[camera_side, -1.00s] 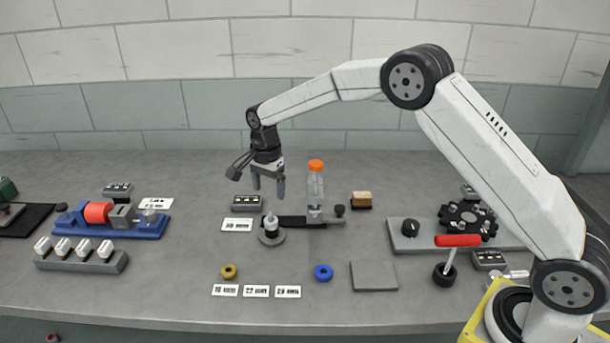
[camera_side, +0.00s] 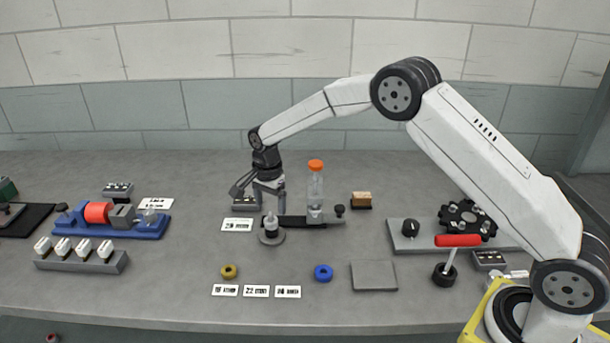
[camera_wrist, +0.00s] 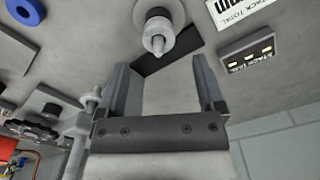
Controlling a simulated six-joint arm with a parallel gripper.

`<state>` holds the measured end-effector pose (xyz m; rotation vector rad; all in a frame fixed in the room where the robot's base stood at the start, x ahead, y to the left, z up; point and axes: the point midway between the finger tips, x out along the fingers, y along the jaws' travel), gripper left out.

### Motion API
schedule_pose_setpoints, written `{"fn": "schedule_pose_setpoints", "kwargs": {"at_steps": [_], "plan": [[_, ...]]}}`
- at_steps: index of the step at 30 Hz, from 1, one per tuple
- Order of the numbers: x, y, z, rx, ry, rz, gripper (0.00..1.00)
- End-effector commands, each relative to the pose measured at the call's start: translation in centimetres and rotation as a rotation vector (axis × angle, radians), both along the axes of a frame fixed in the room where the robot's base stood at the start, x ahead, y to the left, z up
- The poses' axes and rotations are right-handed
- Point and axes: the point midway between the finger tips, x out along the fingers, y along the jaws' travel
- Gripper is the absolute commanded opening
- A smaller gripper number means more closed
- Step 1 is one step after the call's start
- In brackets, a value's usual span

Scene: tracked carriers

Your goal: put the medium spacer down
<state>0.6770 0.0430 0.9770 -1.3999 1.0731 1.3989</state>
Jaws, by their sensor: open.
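My gripper (camera_side: 271,206) is open, pointing down above the upright post (camera_side: 270,218), with no spacer visible between its fingers. In the wrist view, the pale post tip (camera_wrist: 157,44) shows just beyond the gap between the fingers (camera_wrist: 160,62). The post stands on a round grey base (camera_side: 271,238). A grey collar sits low around the post; I cannot tell whether it is the medium spacer. A yellow ring (camera_side: 229,271) lies at the front, behind the left card of a row. A blue ring (camera_side: 323,272) lies farther right, also seen in the wrist view (camera_wrist: 22,11).
A white card (camera_side: 238,225) and a small display box lie left of the post. A grey square plate (camera_side: 373,275) lies front right; the front middle is mostly clear.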

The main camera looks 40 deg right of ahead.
Motion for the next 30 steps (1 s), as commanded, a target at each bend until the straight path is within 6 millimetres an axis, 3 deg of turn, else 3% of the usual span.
{"fn": "schedule_pose_setpoints", "kwargs": {"at_steps": [12,29,30], "plan": [[-0.1,-0.1,-4.3,-0.001,0.003,0.0,0.87],[-0.1,-0.1,-4.5,0.0,0.001,0.0,0.87],[-0.1,-0.1,-4.5,0.0,0.001,0.0,0.74]]}}
